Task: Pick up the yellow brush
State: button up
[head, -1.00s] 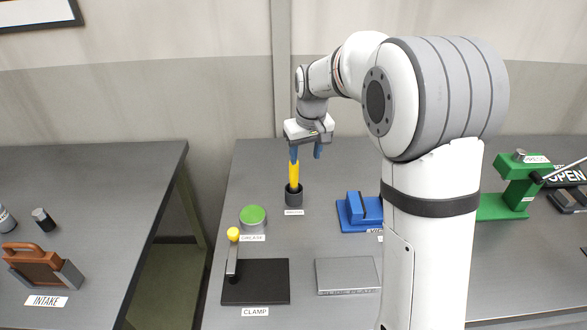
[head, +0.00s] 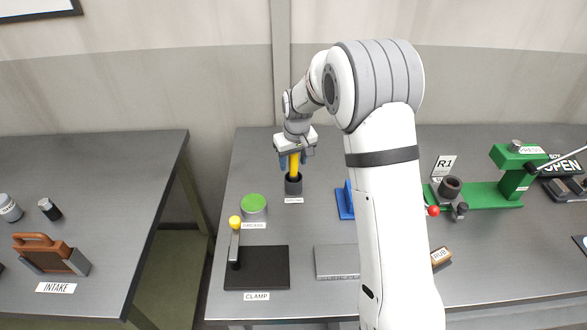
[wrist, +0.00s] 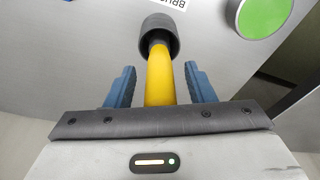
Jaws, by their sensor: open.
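The yellow brush (head: 294,164) stands upright in a dark round holder (head: 293,185) on the middle table. In the wrist view the brush's yellow handle (wrist: 159,78) runs from the dark holder (wrist: 159,36) up between the two blue fingers. My gripper (head: 294,162) is above the holder, with its fingers on either side of the handle. In the wrist view my gripper (wrist: 161,86) is open, with a gap between each finger and the handle. The brush's lower end is hidden inside the holder.
A green-topped grease tin (head: 254,206) and a clamp with a yellow knob (head: 235,222) stand in front of the holder. A blue vise (head: 345,201) is to the right, partly hidden by my arm. A green press (head: 508,180) stands further right.

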jog(key=shift+c, duration=0.2)
jog(key=c, duration=1)
notch_tip(320, 180, up, 10)
jog(key=shift+r+b, duration=0.1)
jog(key=shift+b, duration=0.85)
